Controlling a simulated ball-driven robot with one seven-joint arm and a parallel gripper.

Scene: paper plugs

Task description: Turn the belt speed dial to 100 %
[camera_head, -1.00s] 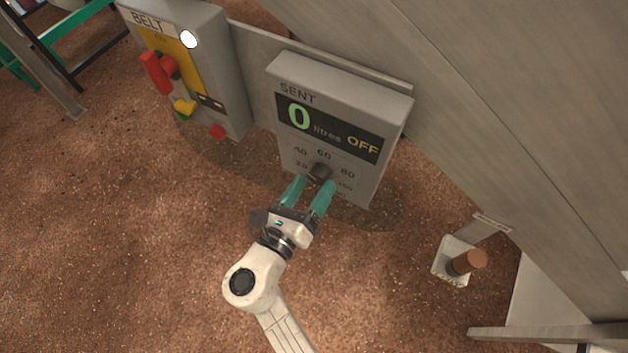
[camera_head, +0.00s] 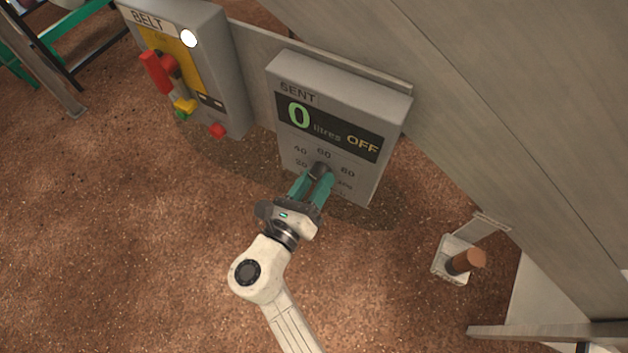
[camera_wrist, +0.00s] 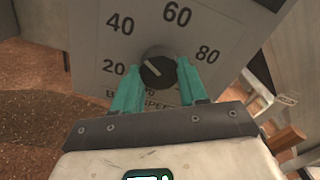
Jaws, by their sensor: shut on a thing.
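The belt speed dial is a round black knob (camera_head: 319,168) low on the front of the grey box marked SENT (camera_head: 340,75). The box's display reads 0 litres and OFF. In the wrist view the knob (camera_wrist: 157,64) sits below the printed 40, 60 and 80, to the right of 20. A short pale pointer line shows on its left part; its exact reading is hard to tell. My gripper (camera_head: 318,176) has its two teal fingers shut on the dial, one on each side; they also show in the wrist view (camera_wrist: 160,75).
Left of it stands the grey BELT box (camera_head: 225,60) with a red handle (camera_head: 154,72), a yellow panel, a lit white lamp (camera_head: 189,38) and a red button (camera_head: 217,131). A brown cylindrical handle (camera_head: 468,262) on a pale plate is at the right. Open reddish ground lies in front.

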